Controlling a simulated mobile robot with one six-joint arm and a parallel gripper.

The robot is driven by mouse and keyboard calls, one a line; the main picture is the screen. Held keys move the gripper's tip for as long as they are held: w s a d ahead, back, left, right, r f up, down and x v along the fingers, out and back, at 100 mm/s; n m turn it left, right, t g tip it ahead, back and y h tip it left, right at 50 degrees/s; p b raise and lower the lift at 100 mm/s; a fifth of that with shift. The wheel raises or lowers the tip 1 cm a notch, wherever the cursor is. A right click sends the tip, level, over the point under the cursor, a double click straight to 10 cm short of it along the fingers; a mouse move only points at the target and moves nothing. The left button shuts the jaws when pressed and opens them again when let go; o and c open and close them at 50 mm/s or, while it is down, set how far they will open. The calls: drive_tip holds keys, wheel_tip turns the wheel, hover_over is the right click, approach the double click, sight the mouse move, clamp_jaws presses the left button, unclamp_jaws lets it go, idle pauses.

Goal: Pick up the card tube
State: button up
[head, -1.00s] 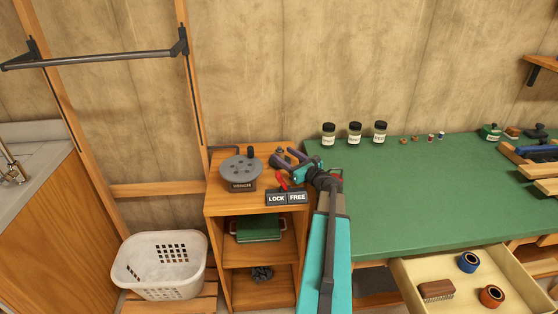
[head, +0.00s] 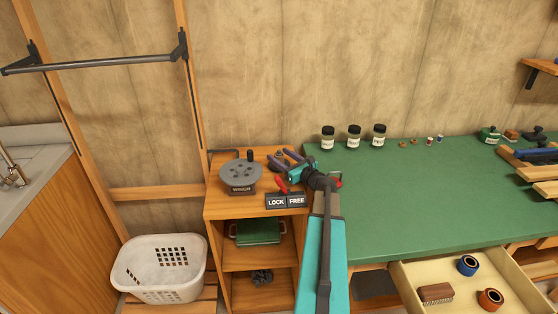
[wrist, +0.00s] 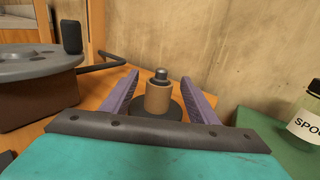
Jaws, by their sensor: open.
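The card tube (wrist: 157,98) is a short tan cylinder standing upright on a round dark base (wrist: 150,127). A dark peg tip (wrist: 160,75) sticks out of its top. In the wrist view my gripper (wrist: 161,90) is open, with one purple finger to the left of the tube and one to the right. There are gaps on both sides, and I see no contact. In the head view my gripper (head: 283,160) is over the back right of the wooden cabinet top, and the tube is too small or hidden to make out.
The winch (head: 240,174), with a grey disc and dark knob, stands left of my gripper. A red lever (head: 281,186) and LOCK/FREE signs (head: 286,201) are near the cabinet's front. The green bench (head: 420,190) with jars (head: 354,137) lies right. The wall is behind.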

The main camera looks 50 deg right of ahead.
drive_tip(key=shift+w+d+r+p, duration=0.1)
drive_tip(key=shift+w+p, duration=0.15)
drive_tip(key=shift+w, duration=0.6)
drive_tip(key=shift+w+d+f+p, duration=0.1)
drive_tip(key=shift+w+p, duration=0.15)
drive_tip(key=shift+w, duration=0.65)
drive_tip(key=shift+w+d+r+p, duration=0.1)
drive_tip(key=shift+w+p, duration=0.15)
drive_tip(key=shift+w, duration=0.6)
drive_tip(key=shift+c, duration=0.4)
drive_tip(key=c, duration=1)
